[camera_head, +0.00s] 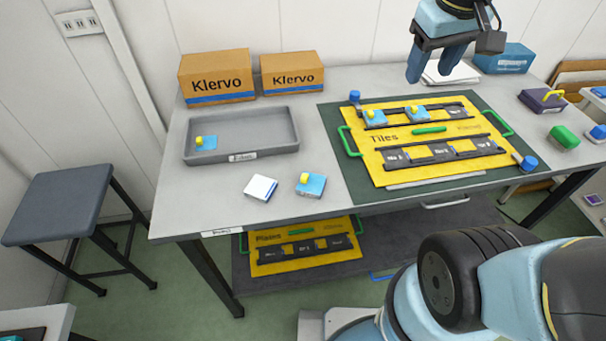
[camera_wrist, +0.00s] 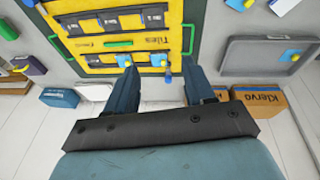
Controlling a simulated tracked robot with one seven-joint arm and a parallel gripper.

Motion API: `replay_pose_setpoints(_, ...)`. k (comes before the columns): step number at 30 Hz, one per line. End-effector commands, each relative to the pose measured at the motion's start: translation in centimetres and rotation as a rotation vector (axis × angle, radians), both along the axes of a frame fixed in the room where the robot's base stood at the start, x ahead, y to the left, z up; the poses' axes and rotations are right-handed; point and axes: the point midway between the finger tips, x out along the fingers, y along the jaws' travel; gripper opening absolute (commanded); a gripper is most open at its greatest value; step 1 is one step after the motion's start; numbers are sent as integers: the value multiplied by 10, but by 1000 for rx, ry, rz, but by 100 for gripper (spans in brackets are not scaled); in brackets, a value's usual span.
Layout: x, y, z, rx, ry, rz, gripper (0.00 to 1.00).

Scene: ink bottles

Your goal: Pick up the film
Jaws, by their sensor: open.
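No thing is clearly marked as a film, so I cannot tell which one it is. A blue square piece with a yellow knob (camera_head: 206,142) lies in the grey tray (camera_head: 275,146), whose front label is too small to read surely. Another blue piece with a yellow knob (camera_head: 311,185) lies on the table beside a white-topped square (camera_head: 261,187). Two more blue pieces (camera_head: 376,118) (camera_head: 418,114) sit in the upper row of the yellow Tiles board (camera_head: 370,150). My gripper (camera_head: 434,70) is open and empty, raised above the table's back; it also shows in the wrist view (camera_wrist: 162,72).
Two Klervo boxes (camera_head: 216,76) (camera_head: 292,74) stand behind the tray. A blue box (camera_head: 503,59), a purple block (camera_head: 543,100) and a green block (camera_head: 564,137) are at the right. A second yellow board (camera_head: 300,262) lies on the lower shelf. The table's front left is clear.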

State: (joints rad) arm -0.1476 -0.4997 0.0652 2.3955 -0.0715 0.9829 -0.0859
Motion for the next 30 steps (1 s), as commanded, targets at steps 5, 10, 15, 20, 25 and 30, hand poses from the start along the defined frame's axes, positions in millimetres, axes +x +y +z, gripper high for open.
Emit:
replay_pose_setpoints(5, 22, 46, -18, -84, 119, 176, 53)
replay_pose_setpoints(10, 34, 93, -39, -160, 219, 342, 53)
replay_pose_setpoints(15, 39, 142, -64, -234, 318, 511, 53)
replay_pose_setpoints(20, 35, 189, -91, -300, 408, 671, 53)
replay_pose_setpoints(25, 25, 232, -118, -357, 486, 815, 53)
replay_pose_setpoints(30, 16, 257, -135, -390, 532, 902, 53)
